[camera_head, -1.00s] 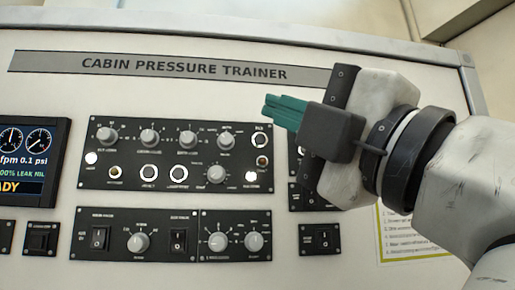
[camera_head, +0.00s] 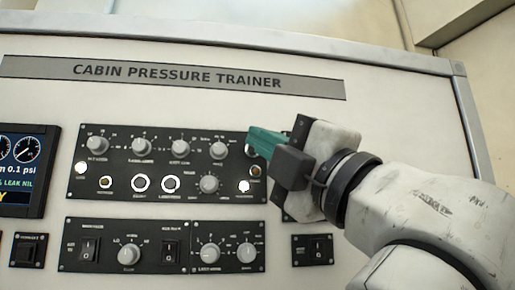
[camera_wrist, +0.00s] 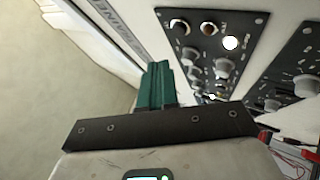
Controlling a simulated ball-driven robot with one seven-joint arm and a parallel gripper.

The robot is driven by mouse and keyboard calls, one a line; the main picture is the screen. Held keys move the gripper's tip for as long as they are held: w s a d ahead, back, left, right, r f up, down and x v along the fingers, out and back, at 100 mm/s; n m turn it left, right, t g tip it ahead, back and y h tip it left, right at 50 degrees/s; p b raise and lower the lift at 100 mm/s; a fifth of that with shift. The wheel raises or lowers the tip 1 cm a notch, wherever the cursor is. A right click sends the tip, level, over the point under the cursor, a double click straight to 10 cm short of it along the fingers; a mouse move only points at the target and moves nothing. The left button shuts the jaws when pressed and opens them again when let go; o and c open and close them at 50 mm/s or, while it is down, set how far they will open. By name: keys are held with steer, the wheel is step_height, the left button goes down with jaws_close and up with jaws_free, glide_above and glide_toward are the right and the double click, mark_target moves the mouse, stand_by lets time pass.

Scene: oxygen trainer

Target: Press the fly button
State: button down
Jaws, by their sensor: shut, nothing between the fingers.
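The upper black control panel (camera_head: 150,197) carries knobs and a row of round buttons. A lit white button (camera_head: 244,186) is at its lower right, and another lit white button (camera_head: 81,168) is at its left end. Ringed buttons (camera_head: 140,183) lie between. The labels are too small to read, so I cannot tell which is the fly button. My gripper (camera_head: 258,140) has teal fingers, shut and empty, overlapping the panel's upper right corner in the head view. In the wrist view, the fingers (camera_wrist: 158,75) point beside the panel, whose lit white button (camera_wrist: 231,43) shows; contact cannot be told.
A screen (camera_head: 28,165) is at the left. A lower panel (camera_head: 150,262) with rocker switches and knobs sits below, with a small switch panel (camera_head: 313,250) at its right. My arm hides part of the right side.

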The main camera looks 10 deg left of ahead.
steer(key=shift+w+a, duration=0.15)
steer(key=shift+w, duration=0.4)
steer(key=shift+w+a, duration=0.15)
steer(key=shift+w, duration=0.4)
steer(key=shift+w, duration=0.1)
stand_by(1.2)
steer(key=shift+w+a, duration=0.1)
steer(key=shift+w, duration=0.2)
steer(key=shift+w+a, duration=0.15)
steer(key=shift+w, duration=0.3)
stand_by(0.9)
steer(key=shift+s, duration=0.1)
steer(key=shift+s+d, duration=0.25)
steer(key=shift+s, duration=0.45)
steer(key=shift+s+d+b, duration=0.15)
steer(key=shift+s+d, duration=0.1)
steer(key=shift+s, duration=0.55)
steer(key=shift+s+d+b, duration=0.2)
steer(key=shift+s, duration=0.6)
steer(key=shift+s+d+b, duration=0.15)
steer(key=shift+s+d, duration=0.1)
steer(key=shift+s, duration=0.55)
